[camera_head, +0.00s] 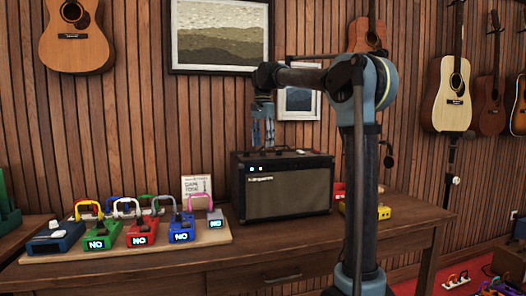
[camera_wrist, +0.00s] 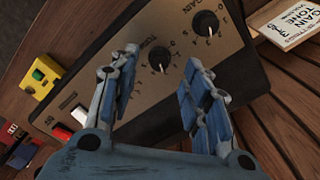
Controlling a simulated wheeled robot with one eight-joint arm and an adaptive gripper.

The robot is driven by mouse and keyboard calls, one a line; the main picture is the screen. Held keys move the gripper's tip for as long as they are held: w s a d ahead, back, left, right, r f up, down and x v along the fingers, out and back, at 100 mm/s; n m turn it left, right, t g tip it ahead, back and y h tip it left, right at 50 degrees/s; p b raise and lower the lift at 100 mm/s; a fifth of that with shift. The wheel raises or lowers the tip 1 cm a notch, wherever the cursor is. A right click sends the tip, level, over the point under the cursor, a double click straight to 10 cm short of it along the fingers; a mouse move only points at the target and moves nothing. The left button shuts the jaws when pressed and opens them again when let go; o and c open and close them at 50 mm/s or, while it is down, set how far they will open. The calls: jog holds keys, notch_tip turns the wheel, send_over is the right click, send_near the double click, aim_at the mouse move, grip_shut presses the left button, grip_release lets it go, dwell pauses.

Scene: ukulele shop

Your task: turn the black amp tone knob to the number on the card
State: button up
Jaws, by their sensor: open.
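The black amp (camera_head: 288,187) stands on the wooden table, with its control panel on top. In the wrist view the black tone knob (camera_wrist: 159,58), beside the label TONE, lies in the gap between my fingertips. A white pointer mark shows on its lower edge in the picture. A second black knob (camera_wrist: 206,24) is labelled GAIN. The white card (camera_head: 197,187) stands left of the amp and also shows in the wrist view (camera_wrist: 288,22); it carries the words GAIN and TONE, with handwritten numbers hard to read. My gripper (camera_head: 263,140) is open, empty and pointing down above the amp; contact is unclear.
A board (camera_head: 120,247) with several coloured pedals and cable loops stands left of the amp. A yellow pedal (camera_head: 383,212) is at its right, with a red one behind. A white switch (camera_wrist: 80,116) sits on the amp panel. Guitars and pictures hang on the wall.

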aim_at(263, 153)
jog(key=shift+f, duration=1.65)
jog(key=shift+c, duration=0.5)
grip_shut()
